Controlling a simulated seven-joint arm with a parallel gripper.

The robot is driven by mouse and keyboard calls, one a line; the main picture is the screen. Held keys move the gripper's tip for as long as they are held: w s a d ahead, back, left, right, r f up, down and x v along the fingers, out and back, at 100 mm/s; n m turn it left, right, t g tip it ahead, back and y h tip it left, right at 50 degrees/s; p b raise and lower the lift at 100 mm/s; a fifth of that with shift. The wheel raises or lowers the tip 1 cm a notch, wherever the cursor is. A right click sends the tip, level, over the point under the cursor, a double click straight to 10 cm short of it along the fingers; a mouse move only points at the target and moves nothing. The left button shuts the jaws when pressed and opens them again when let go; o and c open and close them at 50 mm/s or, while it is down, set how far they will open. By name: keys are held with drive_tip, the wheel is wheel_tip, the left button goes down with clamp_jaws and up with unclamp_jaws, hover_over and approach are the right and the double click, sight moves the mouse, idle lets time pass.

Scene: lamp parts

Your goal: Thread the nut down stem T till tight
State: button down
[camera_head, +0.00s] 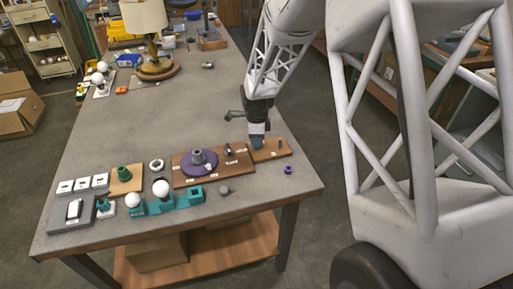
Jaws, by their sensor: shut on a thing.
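My gripper (257,133) points straight down over the right-hand wooden board (273,153). It is shut on a small blue piece (257,142), which looks like the nut, low at the board's left part. The fingers and the small size hide most of this piece. Stem T cannot be made out; if it stands there, it is hidden beneath the gripper. I cannot tell how far down the nut sits or whether it touches the board. A short peg (280,145) stands on the same board to the right.
A larger brown board (183,178) with a purple disc (188,168) lies left of my gripper. A small purple part (289,169) and a grey knob (225,190) lie loose in front. A teal holder (180,203) carries white bulbs. A lamp (147,30) stands at the back.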

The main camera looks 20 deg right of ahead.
drive_tip(key=shift+s+f, duration=0.2)
drive_tip(key=m, duration=0.4)
drive_tip(key=shift+m, duration=1.4)
drive_tip(key=shift+m, duration=0.6)
drive_tip(key=c, duration=0.8)
unclamp_jaws()
drive_tip(key=shift+w, duration=0.1)
drive_tip(key=shift+r, duration=0.1)
drive_tip(key=shift+r, duration=0.15)
